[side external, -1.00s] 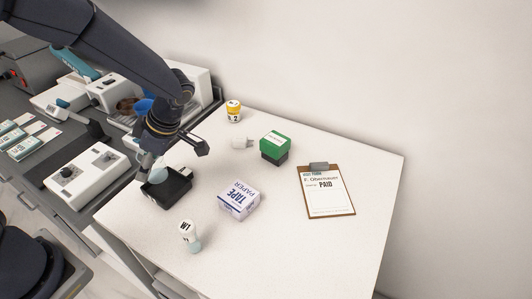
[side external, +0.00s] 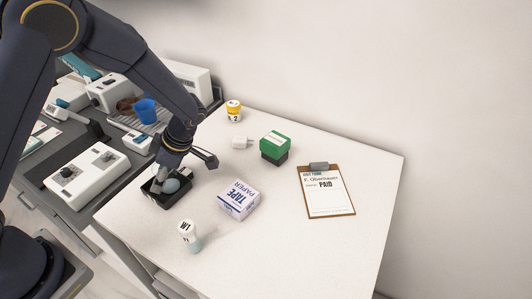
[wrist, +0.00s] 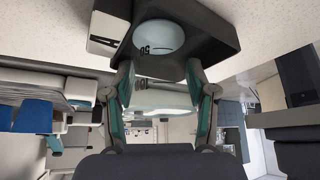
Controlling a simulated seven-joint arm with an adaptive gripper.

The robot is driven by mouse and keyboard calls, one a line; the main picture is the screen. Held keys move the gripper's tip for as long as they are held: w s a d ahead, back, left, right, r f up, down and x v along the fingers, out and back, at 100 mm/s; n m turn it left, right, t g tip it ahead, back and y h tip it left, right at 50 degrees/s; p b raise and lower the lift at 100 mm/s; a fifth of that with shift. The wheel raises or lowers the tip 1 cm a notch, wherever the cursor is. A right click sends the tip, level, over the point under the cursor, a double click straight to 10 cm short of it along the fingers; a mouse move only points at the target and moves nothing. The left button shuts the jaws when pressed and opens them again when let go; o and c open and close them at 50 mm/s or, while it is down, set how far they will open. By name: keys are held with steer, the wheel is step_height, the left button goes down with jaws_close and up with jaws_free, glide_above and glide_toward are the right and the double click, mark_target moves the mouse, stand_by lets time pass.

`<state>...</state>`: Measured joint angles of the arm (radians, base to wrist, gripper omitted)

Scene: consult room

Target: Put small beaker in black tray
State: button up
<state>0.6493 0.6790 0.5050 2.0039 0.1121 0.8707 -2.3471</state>
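The small beaker (side external: 171,186) is a pale blue-grey, rounded vessel inside the black tray (side external: 149,196), which lies near the left edge of the white table. In the wrist view the beaker (wrist: 158,36) shows its pale round end with a "50" mark, against the dark tray (wrist: 218,38). My gripper (side external: 167,176) points down into the tray. In the wrist view its teal-padded fingers (wrist: 160,66) are partly closed, one on each side of the beaker, and appear to hold it. Whether the beaker rests on the tray floor is hard to tell.
A tape paper box (side external: 239,200) stands right of the tray, and a white W1 jar (side external: 189,236) in front. A white device (side external: 88,175) stands left.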

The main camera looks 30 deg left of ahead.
steer(key=v, duration=1.2)
steer(key=s+a+r+m+t+h, duration=0.2)
steer(key=s+r+m+t, duration=0.2)
steer(key=m, duration=0.8)
steer(key=s+a+r+m+t+h, duration=0.3)
steer(key=s+r+m+t, duration=0.1)
steer(key=s+r+m, duration=0.4)
steer(key=s+m, duration=0.2)
steer(key=m, duration=0.1)
steer(key=shift+s+m+t, duration=0.3)
steer(key=shift+s+m, duration=0.1)
